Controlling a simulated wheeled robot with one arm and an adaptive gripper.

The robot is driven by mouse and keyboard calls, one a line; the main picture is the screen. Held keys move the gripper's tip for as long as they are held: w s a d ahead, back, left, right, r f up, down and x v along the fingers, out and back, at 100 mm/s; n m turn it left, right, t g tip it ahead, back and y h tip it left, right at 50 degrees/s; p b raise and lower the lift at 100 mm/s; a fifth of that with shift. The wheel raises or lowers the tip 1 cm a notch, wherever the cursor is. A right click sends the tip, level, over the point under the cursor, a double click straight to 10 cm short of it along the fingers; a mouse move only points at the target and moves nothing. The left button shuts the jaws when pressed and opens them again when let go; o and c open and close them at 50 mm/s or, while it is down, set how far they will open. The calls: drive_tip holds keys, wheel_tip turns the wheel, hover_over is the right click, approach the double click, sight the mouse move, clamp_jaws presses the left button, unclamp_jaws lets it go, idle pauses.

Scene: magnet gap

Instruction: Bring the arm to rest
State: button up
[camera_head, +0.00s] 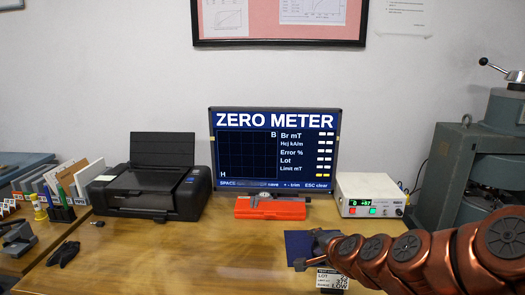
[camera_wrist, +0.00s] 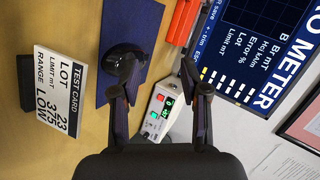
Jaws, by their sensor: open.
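My arm (camera_head: 430,255), in copper-coloured links, reaches in from the lower right of the head view over the table. My gripper (camera_wrist: 164,88) shows in the wrist view with its two dark fingers apart and nothing between them. A blue mat (camera_head: 297,246) lies on the table by the arm's end; it also shows in the wrist view (camera_wrist: 150,30). A dark rounded object (camera_wrist: 125,56) is on the mat, partly behind the left finger. A white test card (camera_wrist: 58,92) stands in a dark holder beside the mat.
A ZERO METER screen (camera_head: 275,150) stands at the back, with a red case (camera_head: 272,208) before it. A white instrument box (camera_head: 369,196) is right of it, a black printer (camera_head: 150,180) left. A grey-green machine (camera_head: 485,150) stands far right. The table's front middle (camera_head: 190,260) is clear.

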drive_tip(key=s+a+n+g, duration=0.1)
drive_tip(key=s, duration=0.1)
drive_tip(key=s+a+f+n+g+y, duration=0.1)
drive_tip(key=s+a+n, duration=0.1)
drive_tip(key=s, duration=0.1)
drive_tip(key=s+a+f+n+g, duration=0.1)
drive_tip(key=s+a+n, duration=0.1)
drive_tip(key=s, duration=0.1)
drive_tip(key=shift+y, duration=0.4)
drive_tip(key=s+d+f+n+g+h, duration=0.1)
drive_tip(key=s+d+n+g+h, duration=0.2)
drive_tip(key=s, duration=0.8)
drive_tip(key=s+d+f+n+g, duration=0.1)
drive_tip(key=s+d+n+g, duration=0.3)
drive_tip(key=s, duration=0.7)
drive_tip(key=s+d+n+g+h, duration=0.15)
drive_tip(key=s+g, duration=0.35)
drive_tip(key=s, duration=0.6)
wheel_tip(320, 180, up, 17)
drive_tip(key=w+t+p, duration=0.1)
drive_tip(key=p, duration=1.5)
drive_tip(key=shift+w+r+t, duration=0.15)
drive_tip(key=shift+w+t, duration=0.05)
drive_tip(key=shift+t, duration=0.1)
drive_tip(key=shift+m, duration=0.25)
